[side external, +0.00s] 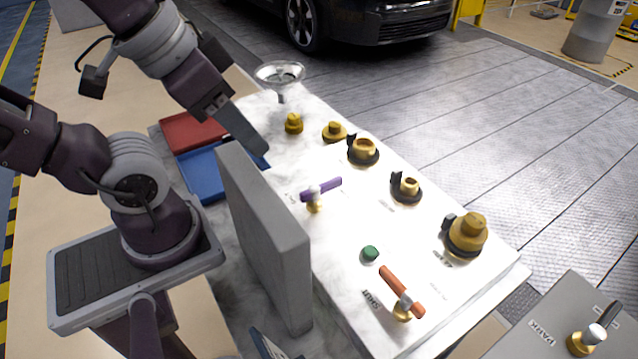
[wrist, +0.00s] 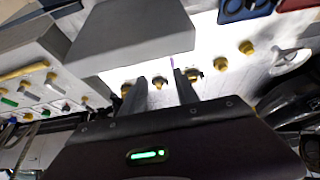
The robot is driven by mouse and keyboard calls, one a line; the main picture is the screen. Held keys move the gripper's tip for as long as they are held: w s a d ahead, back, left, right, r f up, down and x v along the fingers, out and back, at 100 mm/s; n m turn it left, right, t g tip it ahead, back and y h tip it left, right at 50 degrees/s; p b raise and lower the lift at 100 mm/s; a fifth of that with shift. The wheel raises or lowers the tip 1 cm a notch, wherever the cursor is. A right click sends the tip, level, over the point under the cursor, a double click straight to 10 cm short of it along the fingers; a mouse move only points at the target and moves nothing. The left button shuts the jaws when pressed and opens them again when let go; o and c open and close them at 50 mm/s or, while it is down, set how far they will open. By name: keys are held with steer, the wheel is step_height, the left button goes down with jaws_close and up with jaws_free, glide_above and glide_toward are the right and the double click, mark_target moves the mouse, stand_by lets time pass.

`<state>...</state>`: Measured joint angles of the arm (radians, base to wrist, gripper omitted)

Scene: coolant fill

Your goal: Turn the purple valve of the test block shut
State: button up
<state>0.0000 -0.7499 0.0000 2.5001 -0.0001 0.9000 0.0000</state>
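The purple valve (side external: 321,190) has a bar handle on a brass stem. It stands on the white top of the test block (side external: 335,245), near the upright grey panel. The handle slopes up to the right in the side view. My gripper (side external: 262,150) is above and to the left of the valve, close to the panel's top edge and apart from the handle. In the wrist view my gripper's two fingers (wrist: 161,78) are spread with nothing held between them. A thin purple strip (wrist: 172,72) shows there between the fingers; most of the valve is hidden.
The tall grey panel (side external: 265,240) stands just left of the valve. Several brass fittings (side external: 364,150) line the right side. An orange-red valve (side external: 401,291) and a green cap (side external: 370,253) are nearer. A funnel (side external: 280,73) and red (side external: 190,131) and blue (side external: 203,174) trays are farther back.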

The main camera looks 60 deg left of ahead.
steer(key=shift+o, duration=0.6)
steer(key=shift+w+f, duration=0.1)
steer(key=shift+w, duration=0.1)
steer(key=w+f+m+g, duration=0.1)
steer(key=w+f+g, duration=0.15)
steer(key=w, duration=0.25)
steer(key=m+g, duration=0.1)
steer(key=g, duration=0.1)
glide_toward(315, 187)
steer(key=shift+m+g, duration=0.5)
steer(key=shift+g, duration=0.05)
steer(key=f, duration=0.2)
steer(key=w+f, duration=0.1)
steer(key=f, duration=0.2)
step_height(315, 187, down, 7)
steer(key=shift+r, duration=0.1)
jaws_close()
